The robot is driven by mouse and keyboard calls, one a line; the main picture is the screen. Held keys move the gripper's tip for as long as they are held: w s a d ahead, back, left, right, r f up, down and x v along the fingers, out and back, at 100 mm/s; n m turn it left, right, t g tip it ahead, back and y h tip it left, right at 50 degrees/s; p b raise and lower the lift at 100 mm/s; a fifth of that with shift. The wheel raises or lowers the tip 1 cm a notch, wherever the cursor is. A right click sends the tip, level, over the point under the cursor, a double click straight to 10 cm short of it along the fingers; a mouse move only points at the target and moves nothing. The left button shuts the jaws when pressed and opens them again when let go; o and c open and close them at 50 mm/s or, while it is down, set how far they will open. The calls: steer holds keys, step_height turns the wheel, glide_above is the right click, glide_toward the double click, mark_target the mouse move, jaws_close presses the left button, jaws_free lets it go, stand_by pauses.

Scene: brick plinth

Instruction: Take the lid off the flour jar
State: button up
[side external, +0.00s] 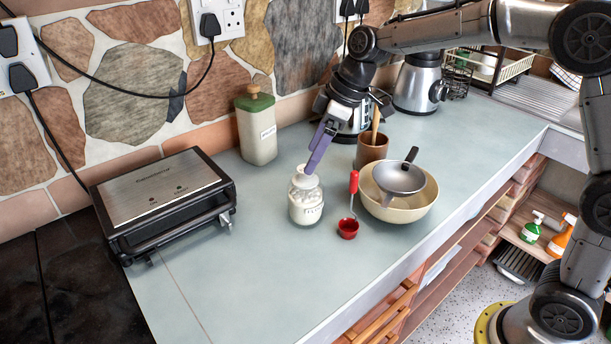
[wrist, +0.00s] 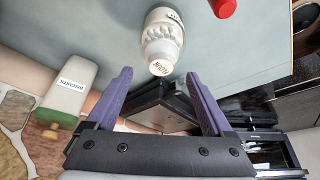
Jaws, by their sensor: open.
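The flour jar (side external: 306,208) is a squat glass jar of white contents, upright on the counter. Its pale lid (side external: 303,182) is seated on top. My gripper (side external: 311,169) has purple fingers and reaches down at a slant to the lid from behind. In the wrist view my open gripper (wrist: 158,73) shows the knob between the two fingertips in the picture, with gaps on both sides. Whether a finger touches the lid is unclear.
A red measuring scoop (side external: 348,226) lies right of the jar, beside a cream bowl (side external: 405,213) with a sieve (side external: 398,179). A wooden utensil pot (side external: 371,151) and green-lidded canister (side external: 256,128) stand behind. A sandwich press (side external: 160,198) is left. The counter in front is clear.

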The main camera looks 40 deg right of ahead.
steer(key=shift+x, duration=1.75)
steer(key=shift+s, duration=0.1)
jaws_close()
